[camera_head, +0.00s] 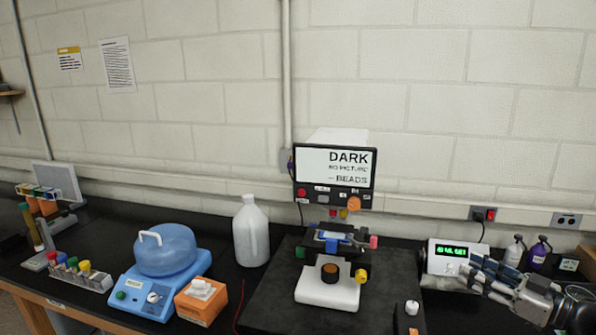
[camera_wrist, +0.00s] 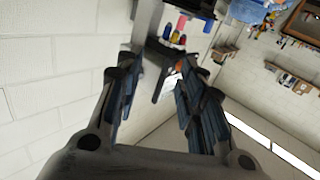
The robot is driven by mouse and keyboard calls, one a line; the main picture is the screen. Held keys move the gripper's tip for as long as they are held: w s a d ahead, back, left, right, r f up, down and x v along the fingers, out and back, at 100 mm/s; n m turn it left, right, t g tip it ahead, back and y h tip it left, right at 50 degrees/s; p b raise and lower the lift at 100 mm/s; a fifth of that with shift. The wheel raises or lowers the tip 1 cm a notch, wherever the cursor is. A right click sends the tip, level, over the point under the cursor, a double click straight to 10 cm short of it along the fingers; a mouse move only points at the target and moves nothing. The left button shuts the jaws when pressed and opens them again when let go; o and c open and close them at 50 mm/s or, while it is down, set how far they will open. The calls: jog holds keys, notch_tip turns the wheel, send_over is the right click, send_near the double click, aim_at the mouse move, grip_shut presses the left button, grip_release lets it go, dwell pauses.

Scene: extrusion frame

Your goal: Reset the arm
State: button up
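My gripper (camera_head: 471,270) is at the right of the head view, reaching in from the right edge with its fingers pointing left. It overlaps the front of a white box with a green digital display (camera_head: 452,252); I cannot tell whether it touches the box. In the wrist view my gripper (camera_wrist: 158,72) has its two dark fingers apart, with nothing between them. Some small coloured parts show beyond the fingertips there.
Left of my gripper stand a black-framed screen reading "DARK" (camera_head: 335,166), a stage with coloured knobs (camera_head: 333,240) and a white block (camera_head: 328,294). Bottles (camera_head: 537,254) stand behind my gripper. A white jug (camera_head: 250,232) and blue-lidded device (camera_head: 165,250) are farther left.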

jog(key=w+a+r+m+t+h, duration=0.2)
jog(key=w+a+r+m+h, duration=0.3)
jog(key=w+r+h, duration=0.45)
jog(key=s+a+r+m+g+h+b, duration=0.1)
jog(key=s+a+r+g+h, duration=0.15)
jog(key=s+a+h, duration=0.2)
jog(key=s+a+f+g+y, duration=0.1)
jog(key=s+a+f+g, duration=0.2)
jog(key=s+a, duration=0.3)
jog(key=s+a+f+m+g+y, duration=0.1)
jog(key=s+a+f+g, duration=0.2)
jog(key=s, duration=1.3)
jog(key=s+a+f+g+y+b, duration=0.1)
jog(key=s+a+f+g, duration=0.2)
jog(key=s+a+f, duration=0.5)
jog(key=s+a, duration=0.2)
jog(key=s, duration=0.2)
jog(key=shift+a+f+m+y, duration=0.2)
jog(key=shift+a+m+y, duration=0.1)
jog(key=shift+m+y, duration=0.1)
